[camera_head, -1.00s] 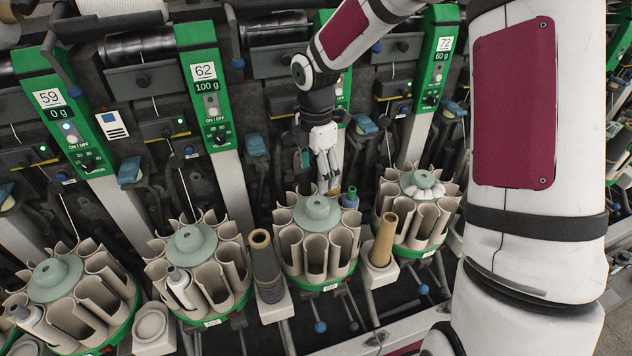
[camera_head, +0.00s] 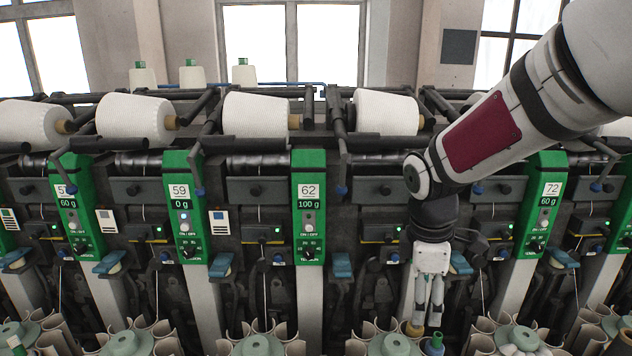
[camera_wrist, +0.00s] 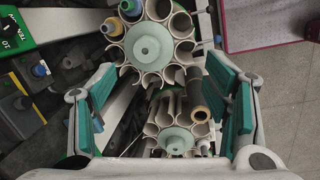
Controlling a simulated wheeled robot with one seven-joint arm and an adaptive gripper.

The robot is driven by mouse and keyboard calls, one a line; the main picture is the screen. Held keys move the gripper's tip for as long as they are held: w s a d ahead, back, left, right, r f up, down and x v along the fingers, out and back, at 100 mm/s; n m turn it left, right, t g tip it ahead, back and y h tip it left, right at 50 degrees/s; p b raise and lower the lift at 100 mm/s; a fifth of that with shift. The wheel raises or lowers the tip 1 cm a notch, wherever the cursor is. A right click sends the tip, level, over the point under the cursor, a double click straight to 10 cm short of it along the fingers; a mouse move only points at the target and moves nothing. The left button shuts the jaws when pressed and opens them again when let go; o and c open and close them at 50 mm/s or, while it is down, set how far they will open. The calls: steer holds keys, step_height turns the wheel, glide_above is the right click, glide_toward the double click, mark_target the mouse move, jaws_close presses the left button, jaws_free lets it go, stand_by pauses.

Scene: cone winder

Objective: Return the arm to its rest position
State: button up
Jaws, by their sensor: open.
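My gripper (camera_head: 428,318) hangs pointing down at the right of the middle in the head view, in front of the machine between the green panels 62 (camera_head: 309,210) and 72 (camera_head: 544,205). In the wrist view my gripper (camera_wrist: 160,110) is open, with its green-padded fingers wide apart and nothing between them touching either pad. Below it in the wrist view are round bobbin magazines, one with a pale green hub (camera_wrist: 148,44) and one lower with a similar hub (camera_wrist: 176,140). My white arm with its maroon panel reaches in from the upper right of the head view.
Large white yarn cones (camera_head: 258,114) lie in a row above the panels. Bobbin magazines (camera_head: 257,346) line the bottom edge. A bobbin with a blue tip (camera_head: 436,341) stands close beside my gripper. Bare floor (camera_wrist: 285,100) shows at right in the wrist view.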

steer(key=s+r+m+t, duration=0.1)
steer(key=s+r+m, duration=0.2)
steer(key=s+m, duration=0.2)
steer(key=s+r+m+t+y, duration=0.1)
steer(key=s+r+m, duration=0.2)
steer(key=s+m, duration=0.2)
steer(key=s+r+m+t, duration=0.2)
steer(key=s+r+m, duration=0.2)
steer(key=s, duration=0.6)
steer(key=shift+a+m, duration=0.3)
steer(key=shift+m, duration=0.1)
steer(key=shift+r, duration=0.1)
